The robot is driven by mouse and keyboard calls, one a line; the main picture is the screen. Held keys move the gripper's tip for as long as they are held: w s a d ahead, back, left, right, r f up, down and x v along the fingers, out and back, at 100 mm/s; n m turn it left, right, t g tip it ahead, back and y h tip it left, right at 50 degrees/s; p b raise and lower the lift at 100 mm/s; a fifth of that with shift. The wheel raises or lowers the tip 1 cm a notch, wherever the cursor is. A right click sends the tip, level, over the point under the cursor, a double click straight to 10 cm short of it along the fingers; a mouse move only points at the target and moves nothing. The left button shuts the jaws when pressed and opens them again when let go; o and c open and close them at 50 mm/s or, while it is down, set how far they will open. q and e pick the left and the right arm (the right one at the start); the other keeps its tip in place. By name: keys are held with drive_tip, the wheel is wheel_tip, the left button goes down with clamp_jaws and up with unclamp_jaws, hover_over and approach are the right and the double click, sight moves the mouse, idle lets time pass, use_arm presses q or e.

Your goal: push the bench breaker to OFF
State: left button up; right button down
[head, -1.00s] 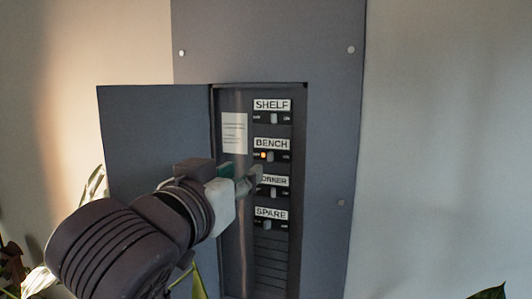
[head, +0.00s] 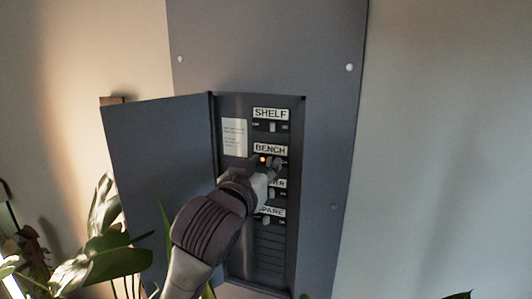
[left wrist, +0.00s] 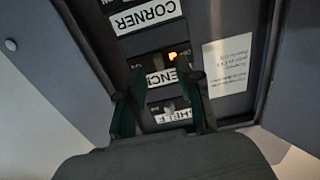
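The bench breaker (head: 263,159) is in the open panel under the BENCH label (head: 270,148), with its orange light lit. The fingers partly cover its switch in the head view. In the left wrist view the panel is upside down, and the bench breaker's lit lamp (left wrist: 173,56) shows just beyond the fingertips. My left gripper (head: 272,168) reaches up from below to the bench row. In the left wrist view its two dark green fingers (left wrist: 161,78) are apart with nothing between them, on either side of the BENCH label. I cannot tell whether a fingertip touches the switch. My right gripper is not in view.
The shelf breaker (head: 272,127) is above, the spare breaker (head: 266,220) below; the corner row is partly hidden by the gripper. The panel door (head: 160,170) stands open at left. Leafy plants (head: 100,240) stand at lower left. The wall at right is clear.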

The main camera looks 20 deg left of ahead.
use_arm(q)
drive_tip(key=shift+w, duration=0.75)
clamp_jaws()
drive_tip(key=shift+a, duration=0.1)
drive_tip(key=shift+a+m+h, duration=0.1)
drive_tip(key=shift+m+h, duration=0.3)
drive_tip(key=shift+h, duration=0.2)
drive_tip(key=shift+w+a+m+g+h, duration=0.1)
drive_tip(key=shift+a+m+g+h, duration=0.1)
drive_tip(key=shift+m+h, duration=0.45)
drive_tip(key=shift+a+m+g+h, duration=0.1)
drive_tip(key=shift+m+g+h, duration=0.2)
drive_tip(key=shift+h, duration=0.6)
drive_tip(key=shift+w+a+m+g+h, duration=0.1)
drive_tip(key=shift+a+m+h, duration=0.05)
drive_tip(key=shift+m+h, duration=0.5)
